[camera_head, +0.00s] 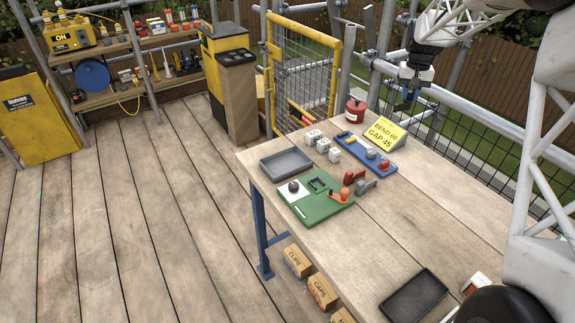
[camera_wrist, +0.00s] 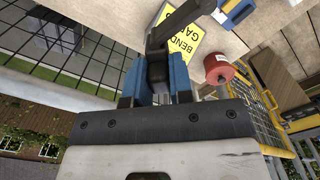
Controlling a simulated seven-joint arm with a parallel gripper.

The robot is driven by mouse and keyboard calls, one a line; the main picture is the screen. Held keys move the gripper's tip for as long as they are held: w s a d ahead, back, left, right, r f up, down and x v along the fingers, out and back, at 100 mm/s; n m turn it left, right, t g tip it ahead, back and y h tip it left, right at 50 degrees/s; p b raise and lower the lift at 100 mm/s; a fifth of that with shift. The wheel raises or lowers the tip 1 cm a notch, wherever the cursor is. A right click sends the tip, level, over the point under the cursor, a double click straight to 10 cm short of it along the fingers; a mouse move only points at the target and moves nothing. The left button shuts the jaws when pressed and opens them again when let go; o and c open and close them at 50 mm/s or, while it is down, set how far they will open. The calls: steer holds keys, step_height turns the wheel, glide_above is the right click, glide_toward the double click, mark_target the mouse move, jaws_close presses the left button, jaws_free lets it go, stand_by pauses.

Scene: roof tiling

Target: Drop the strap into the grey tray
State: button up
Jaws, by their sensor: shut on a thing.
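My gripper (camera_head: 405,98) is above the far right part of the workbench, past the yellow sign. In the wrist view, its blue fingers (camera_wrist: 158,82) are shut on a dark bent strap (camera_wrist: 178,24). The strap reaches out beyond the fingertips toward the top of that view; its other end is cut off or hard to make out. In the head view the strap is too small to tell from the gripper. The grey tray (camera_head: 287,174) lies at the bench's left edge and looks empty. My gripper is well to the right of it and higher.
Red and grey pieces (camera_head: 359,181) sit mid-bench. A black tray (camera_head: 413,299) lies in front. Mesh fencing (camera_head: 470,135) runs behind.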

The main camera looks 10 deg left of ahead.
steer(key=s+a+f, duration=0.4)
steer(key=a, duration=0.7)
steer(key=s+a+f, duration=0.4)
steer(key=a+f, duration=0.1)
steer(key=a, duration=0.7)
steer(key=s+a+f, duration=0.4)
steer(key=a+f, duration=0.1)
steer(key=a, duration=0.7)
steer(key=shift+s+f, duration=0.2)
steer(key=shift+s, duration=0.2)
steer(key=shift+f, duration=0.1)
glide_above(291, 166)
steer(key=shift+f, duration=2.9)
